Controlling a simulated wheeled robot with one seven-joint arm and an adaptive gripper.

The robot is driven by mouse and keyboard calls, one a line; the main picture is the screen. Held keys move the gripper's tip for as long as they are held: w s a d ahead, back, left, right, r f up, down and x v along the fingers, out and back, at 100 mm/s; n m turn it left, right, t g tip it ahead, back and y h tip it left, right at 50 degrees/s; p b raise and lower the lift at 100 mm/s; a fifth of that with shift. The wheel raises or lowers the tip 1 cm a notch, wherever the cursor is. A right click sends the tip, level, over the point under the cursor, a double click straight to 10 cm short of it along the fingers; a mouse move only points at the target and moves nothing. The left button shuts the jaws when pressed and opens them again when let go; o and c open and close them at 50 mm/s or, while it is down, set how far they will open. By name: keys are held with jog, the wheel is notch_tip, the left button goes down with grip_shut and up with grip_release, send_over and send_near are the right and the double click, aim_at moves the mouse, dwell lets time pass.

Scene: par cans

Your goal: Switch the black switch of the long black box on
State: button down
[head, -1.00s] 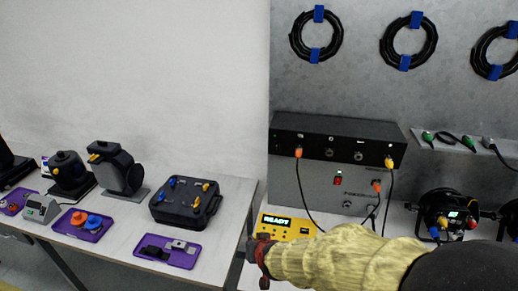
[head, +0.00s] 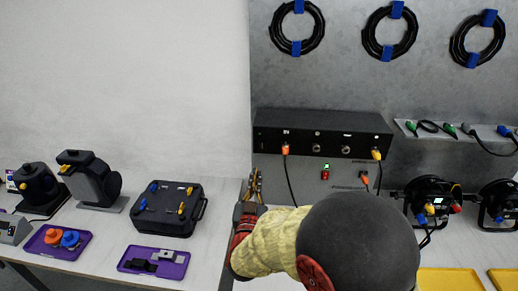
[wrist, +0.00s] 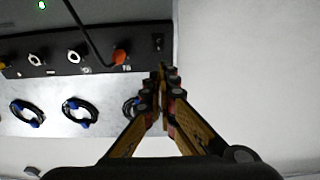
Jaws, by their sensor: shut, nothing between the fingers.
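The long black box (head: 322,131) runs along the grey wall panel, with an orange plug (head: 285,150) near its left end and a yellow plug (head: 376,155) near its right. In the wrist view the box (wrist: 90,45) appears upside down at upper left. Contact with the box cannot be told.
Below the box is a grey unit with a red switch and green light (head: 325,170). Cables hang from the plugs. A black case (head: 168,208) and purple trays (head: 153,262) lie on the left table. Coiled cables (head: 298,27) hang above.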

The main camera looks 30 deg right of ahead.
aim_at(261, 142)
jog(key=shift+w, duration=0.1)
jog(key=b+x, duration=0.2)
jog(key=x, duration=1.1)
jog(key=shift+w+d, duration=0.25)
jog(key=shift+w, duration=0.05)
jog(key=shift+r, duration=0.1)
